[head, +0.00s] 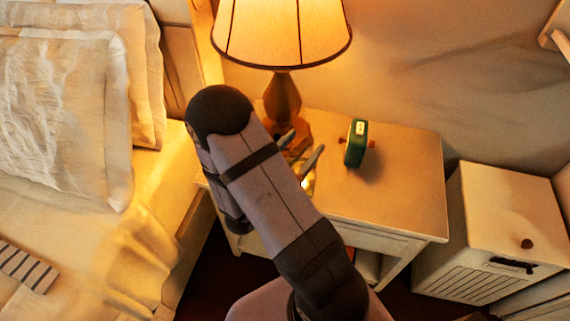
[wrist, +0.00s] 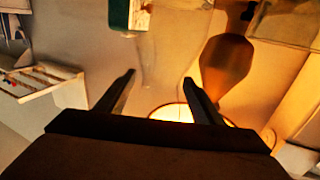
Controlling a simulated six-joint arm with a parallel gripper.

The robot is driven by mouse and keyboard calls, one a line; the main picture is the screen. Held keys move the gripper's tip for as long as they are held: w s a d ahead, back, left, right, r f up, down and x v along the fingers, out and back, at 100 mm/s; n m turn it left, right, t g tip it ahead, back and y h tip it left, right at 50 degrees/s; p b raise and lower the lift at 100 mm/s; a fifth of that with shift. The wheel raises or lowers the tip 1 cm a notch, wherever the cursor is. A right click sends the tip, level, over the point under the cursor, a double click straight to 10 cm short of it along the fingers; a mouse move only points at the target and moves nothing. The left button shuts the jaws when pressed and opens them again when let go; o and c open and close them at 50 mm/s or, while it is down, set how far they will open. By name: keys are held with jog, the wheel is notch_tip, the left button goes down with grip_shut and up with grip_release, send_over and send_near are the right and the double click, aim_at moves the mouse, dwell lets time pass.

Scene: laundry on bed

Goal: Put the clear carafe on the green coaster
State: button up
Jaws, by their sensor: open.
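The clear carafe shows only faintly. In the wrist view, a see-through shape (wrist: 160,45) that looks like it stands ahead of and between my finger tips. In the head view, a glassy, bright patch (head: 308,183) by my fingers on the nightstand seems to be part of it, mostly hidden by my arm. My gripper (head: 307,142) is over the left part of the nightstand top. In the wrist view its two fingers (wrist: 159,77) are spread apart, with nothing clearly gripped. I cannot make out the green coaster in either view.
A lit lamp (head: 282,95) stands at the back of the nightstand (head: 400,190), close to my gripper. A green clock-like object (head: 356,143) stands upright to the right. The nightstand's right side is clear. A bed (head: 80,190) is left, a white cabinet (head: 500,215) right.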

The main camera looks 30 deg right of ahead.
jog(key=b+v, duration=0.2)
jog(key=v, duration=0.9)
jog(key=shift+s+a, duration=0.1)
jog(key=shift+a, duration=0.05)
jog(key=w+a+f+n+t+y, duration=0.1)
jog(key=w+a+f+n+y, duration=0.1)
jog(key=w+a+f+y, duration=0.45)
jog(key=w+a+f+n+g+y, duration=0.2)
jog(key=a+n+y, duration=0.2)
jog(key=a+y, duration=0.4)
jog(key=s+d+r+n+g+y, duration=0.1)
jog(key=s+d+n+g, duration=0.2)
jog(key=s, duration=0.5)
jog(key=s+d+r+n+g, duration=0.2)
jog(key=s+d+n+g, duration=0.1)
jog(key=s, duration=0.6)
jog(key=shift+s+d+n+g+y, duration=0.3)
jog(key=shift+d+n+g+y, duration=0.05)
jog(key=shift+d+n+g, duration=0.1)
